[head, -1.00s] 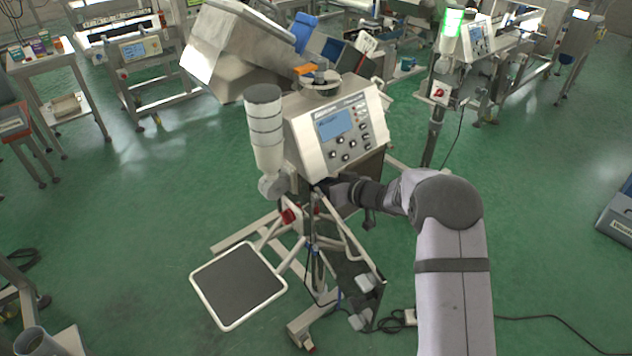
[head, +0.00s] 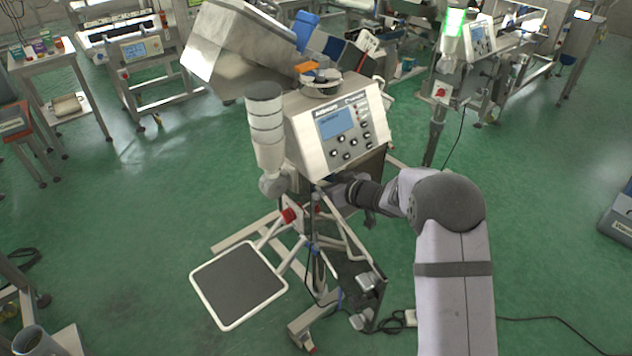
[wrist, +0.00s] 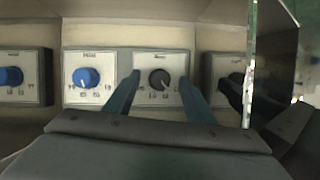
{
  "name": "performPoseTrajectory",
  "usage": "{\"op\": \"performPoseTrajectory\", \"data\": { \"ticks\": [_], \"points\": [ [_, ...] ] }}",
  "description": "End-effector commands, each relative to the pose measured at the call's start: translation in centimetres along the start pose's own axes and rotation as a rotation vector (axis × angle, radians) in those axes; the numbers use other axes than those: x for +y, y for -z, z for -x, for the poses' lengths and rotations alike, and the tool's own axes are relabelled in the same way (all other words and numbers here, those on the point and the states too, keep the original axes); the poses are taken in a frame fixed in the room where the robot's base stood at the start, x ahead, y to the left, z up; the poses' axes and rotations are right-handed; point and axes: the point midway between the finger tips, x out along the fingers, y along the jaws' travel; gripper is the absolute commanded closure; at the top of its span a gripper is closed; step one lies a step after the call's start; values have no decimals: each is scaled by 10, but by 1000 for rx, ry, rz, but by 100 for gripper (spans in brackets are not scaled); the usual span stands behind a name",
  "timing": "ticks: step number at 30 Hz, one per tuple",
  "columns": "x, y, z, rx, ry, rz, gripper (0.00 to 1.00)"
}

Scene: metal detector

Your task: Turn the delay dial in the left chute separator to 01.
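In the wrist view, a black dial (wrist: 159,79) with a pale pointer sits on a light square plate with printed marks around it. My gripper (wrist: 160,82) is open, with one dark finger on each side of this dial. Gaps show between the fingers and the knob, so it is not clasped. Blue dials (wrist: 86,77) are on plates to the left, and another dark dial (wrist: 236,79) is partly hidden at the right. The labels are too blurred to read. In the head view, my gripper's tip is hidden under the separator's control box (head: 300,140).
A slanted panel with a blue display (head: 337,123) and several buttons is above my wrist. A grey cylinder column (head: 265,130) stands to its left. In the wrist view, a shiny vertical edge (wrist: 250,60) stands close at the right.

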Motion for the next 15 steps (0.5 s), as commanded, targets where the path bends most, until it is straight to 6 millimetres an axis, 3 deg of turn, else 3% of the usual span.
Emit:
{"op": "performPoseTrajectory", "data": {
  "ticks": [8, 15],
  "points": [
    [0, 0, 1, -1, 0, 0, 50],
    [1, 0, 22, -1, -2, 1, 50]
  ]
}}
